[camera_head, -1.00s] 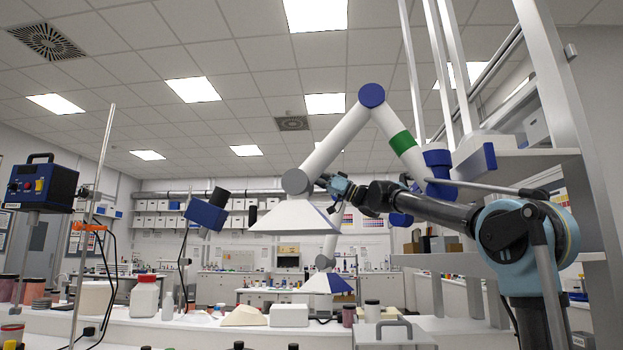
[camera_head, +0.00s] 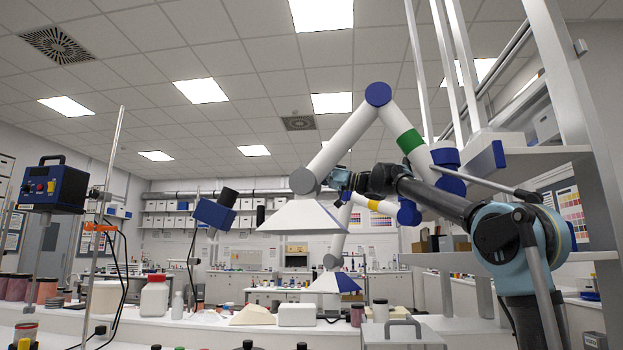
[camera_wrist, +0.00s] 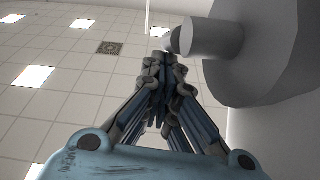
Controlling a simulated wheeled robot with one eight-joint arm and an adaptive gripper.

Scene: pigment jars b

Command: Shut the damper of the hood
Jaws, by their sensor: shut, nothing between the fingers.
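The white, flared hood (camera_head: 302,216) hangs at the end of a jointed white extraction arm (camera_head: 343,140) with a green band. A grey round joint (camera_head: 303,181) sits just above the hood. My gripper (camera_head: 331,180) is at the right side of this joint. In the wrist view my gripper (camera_wrist: 164,58) is shut, with nothing between its fingers. A grey cylindrical stub (camera_wrist: 212,38) with a darker end juts from a large rounded grey body (camera_wrist: 275,60) beside the fingertips. I cannot tell whether the fingertips touch it. The damper's setting cannot be made out.
A blue instrument box (camera_head: 52,188) on a stand is at the left, and another blue box (camera_head: 214,214) hangs left of the hood. A white shelf unit (camera_head: 525,158) stands close to my arm at the right. Jars and bottles line the bench (camera_head: 215,330) below.

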